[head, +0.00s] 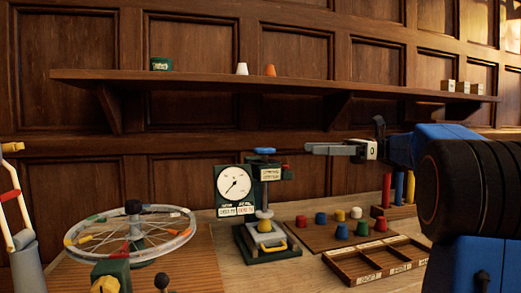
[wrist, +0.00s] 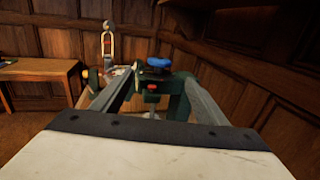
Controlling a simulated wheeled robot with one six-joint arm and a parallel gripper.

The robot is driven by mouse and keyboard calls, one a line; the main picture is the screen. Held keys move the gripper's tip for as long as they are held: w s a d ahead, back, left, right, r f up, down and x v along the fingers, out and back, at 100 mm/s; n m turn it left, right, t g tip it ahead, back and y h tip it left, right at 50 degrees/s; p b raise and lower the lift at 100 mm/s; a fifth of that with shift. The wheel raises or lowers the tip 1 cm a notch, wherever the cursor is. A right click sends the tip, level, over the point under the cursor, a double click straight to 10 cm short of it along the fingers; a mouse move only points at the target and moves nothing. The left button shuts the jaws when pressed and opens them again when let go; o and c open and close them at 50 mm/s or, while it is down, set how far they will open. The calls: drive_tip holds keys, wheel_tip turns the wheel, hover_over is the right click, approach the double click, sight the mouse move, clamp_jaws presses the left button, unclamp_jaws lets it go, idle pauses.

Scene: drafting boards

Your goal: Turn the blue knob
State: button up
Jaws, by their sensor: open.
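The blue knob (head: 265,151) sits on top of a dark green test stand (head: 271,173) with a round white dial (head: 234,184) on its left. My gripper (head: 312,149) is to the right of the knob in the head view, at about its height, with a gap between them. In the wrist view the blue knob (wrist: 159,62) shows just beyond the tips of my open, empty gripper (wrist: 160,79), roughly centred between the fingers. A small red part (wrist: 152,87) shows below the knob there.
A spoked wheel (head: 130,231) stands at left. Several coloured pegs and a wooden compartment tray (head: 376,261) lie right of the stand. Upright coloured cylinders (head: 398,189) stand farther right. A shelf (head: 270,83) runs along the panelled wall above.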

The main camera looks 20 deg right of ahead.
sight(262, 148)
drive_tip(key=x, duration=1.6)
drive_tip(key=shift+a, duration=0.25)
drive_tip(key=c, duration=1.1)
